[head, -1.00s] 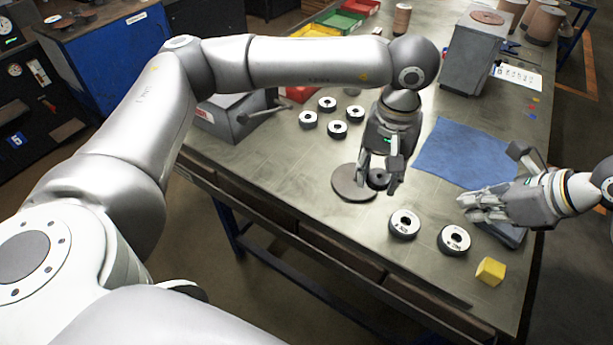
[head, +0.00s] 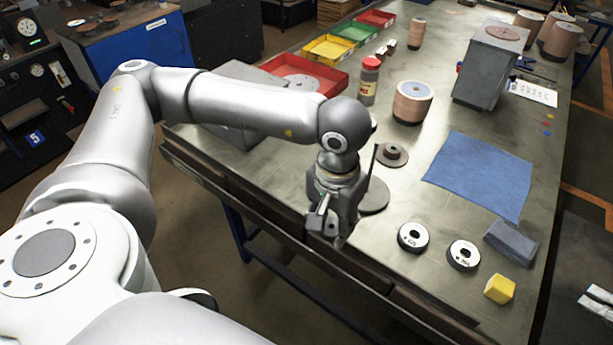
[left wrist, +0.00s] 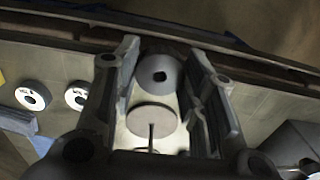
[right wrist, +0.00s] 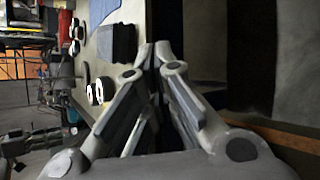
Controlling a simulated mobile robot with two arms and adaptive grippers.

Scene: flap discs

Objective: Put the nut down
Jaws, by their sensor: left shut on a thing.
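The nut (left wrist: 160,75) is a dark round piece with a centre hole, between the fingers of my left gripper (left wrist: 163,62) in the left wrist view. In the head view my left gripper (head: 330,225) is shut on it by the table's front edge, and the nut is hard to make out there. A flat grey disc (head: 373,196) lies on the table just behind the gripper; it also shows in the left wrist view (left wrist: 152,119). My right gripper (right wrist: 155,52) looks shut and empty; only its fingertips (head: 600,301) show at the head view's right edge.
Two ring-shaped pieces (head: 413,237) (head: 463,255), a yellow block (head: 499,289) and a grey block (head: 512,243) lie right of the gripper. A flanged grey part (head: 392,154) sits behind the disc. A blue cloth (head: 478,175) lies on the table (head: 430,205).

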